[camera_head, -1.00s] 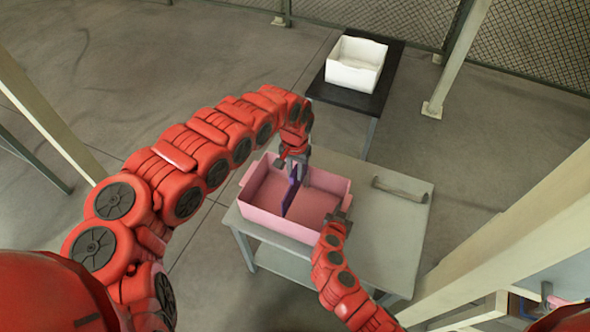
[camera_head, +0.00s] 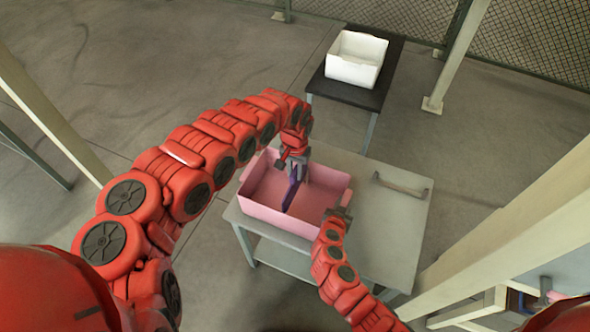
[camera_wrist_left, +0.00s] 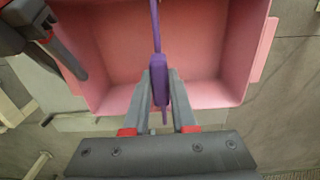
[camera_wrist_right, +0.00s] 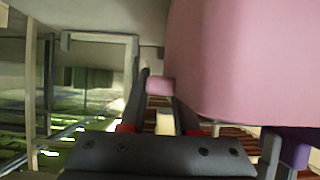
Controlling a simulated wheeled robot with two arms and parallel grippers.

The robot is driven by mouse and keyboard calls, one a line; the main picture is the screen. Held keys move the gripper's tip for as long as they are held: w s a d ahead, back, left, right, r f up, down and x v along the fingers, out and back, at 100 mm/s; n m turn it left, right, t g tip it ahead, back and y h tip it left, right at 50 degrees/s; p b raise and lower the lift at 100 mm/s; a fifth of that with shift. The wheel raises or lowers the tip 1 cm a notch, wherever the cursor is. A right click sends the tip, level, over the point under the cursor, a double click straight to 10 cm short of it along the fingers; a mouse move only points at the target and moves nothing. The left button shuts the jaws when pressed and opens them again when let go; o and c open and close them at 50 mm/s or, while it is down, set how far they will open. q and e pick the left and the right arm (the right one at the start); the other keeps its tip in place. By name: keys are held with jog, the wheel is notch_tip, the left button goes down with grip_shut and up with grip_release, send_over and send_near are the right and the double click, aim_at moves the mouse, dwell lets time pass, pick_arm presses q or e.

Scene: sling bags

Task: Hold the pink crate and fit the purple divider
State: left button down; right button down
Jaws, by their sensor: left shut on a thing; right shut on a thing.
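The pink crate (camera_head: 275,219) stands on the grey table, open side up. The purple divider (camera_head: 291,192) is upright at the crate's middle. My left gripper (camera_head: 297,166) is shut on the divider's upper edge, which also shows between its fingers in the left wrist view (camera_wrist_left: 160,82). The divider's lower edge is hard to see, so I cannot tell whether it touches the crate floor. My right gripper (camera_head: 338,214) is at the crate's right end, shut on a small pink tab of the crate (camera_wrist_right: 160,86).
The grey table (camera_head: 375,235) has free room right of the crate, where a grey handle-like bar (camera_head: 400,186) sits. A white bin (camera_head: 356,59) stands on a black table (camera_head: 350,93) behind. A beige post (camera_head: 515,230) rises on the right.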

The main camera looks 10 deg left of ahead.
pick_arm(q)
jog(key=shift+f, duration=3.35)
jog(key=c, duration=0.6)
grip_release()
jog(key=shift+c, duration=0.2)
notch_tip(320, 180, up, 11)
jog(key=shift+w+a, duration=0.1)
jog(key=shift+w, duration=0.05)
jog(key=shift+r, duration=0.45)
